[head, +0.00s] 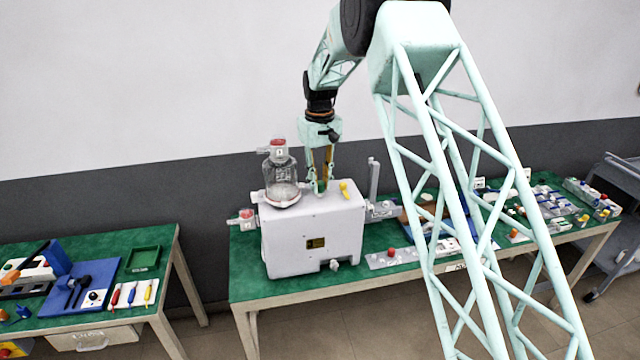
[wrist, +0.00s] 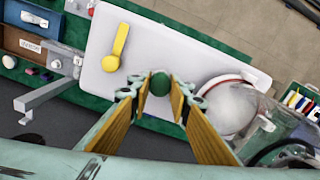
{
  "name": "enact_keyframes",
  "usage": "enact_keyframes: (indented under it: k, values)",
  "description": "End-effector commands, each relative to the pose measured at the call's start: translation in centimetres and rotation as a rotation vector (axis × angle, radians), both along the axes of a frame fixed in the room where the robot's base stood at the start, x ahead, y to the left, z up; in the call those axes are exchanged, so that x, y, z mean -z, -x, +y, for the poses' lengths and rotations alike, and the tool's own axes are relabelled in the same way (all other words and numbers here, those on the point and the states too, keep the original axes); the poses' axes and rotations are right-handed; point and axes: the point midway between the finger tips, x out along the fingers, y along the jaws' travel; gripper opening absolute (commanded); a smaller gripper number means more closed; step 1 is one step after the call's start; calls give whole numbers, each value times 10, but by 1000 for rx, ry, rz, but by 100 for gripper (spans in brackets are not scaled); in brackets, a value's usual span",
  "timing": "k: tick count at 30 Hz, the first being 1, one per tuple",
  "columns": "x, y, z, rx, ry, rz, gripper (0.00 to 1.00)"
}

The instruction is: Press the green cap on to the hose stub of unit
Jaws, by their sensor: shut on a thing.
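The pump unit is a white box (head: 312,240) on the green table. A clear canister (head: 284,180) with a red-marked top stands on its left part. My gripper (head: 320,188) points down over the middle of the unit's top, just right of the canister. In the wrist view my gripper (wrist: 159,90) is shut on the green cap (wrist: 160,84), a round dark green piece between the fingertips. The hose stub is not visible; the cap and fingers may hide it. I cannot tell whether the cap touches the unit.
A yellow lever (wrist: 116,47) lies on the unit's top beside my gripper; it also shows in the head view (head: 345,190). A grey upright post (head: 374,180) stands at the unit's right. Small parts and trays fill the table's right side.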

Motion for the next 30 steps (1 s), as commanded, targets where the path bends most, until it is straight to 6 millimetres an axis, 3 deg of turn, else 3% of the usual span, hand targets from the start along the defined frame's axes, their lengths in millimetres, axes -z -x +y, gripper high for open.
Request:
enact_keyframes:
  k: [30]
  values:
    - [11,0,0,0,0,0,12]
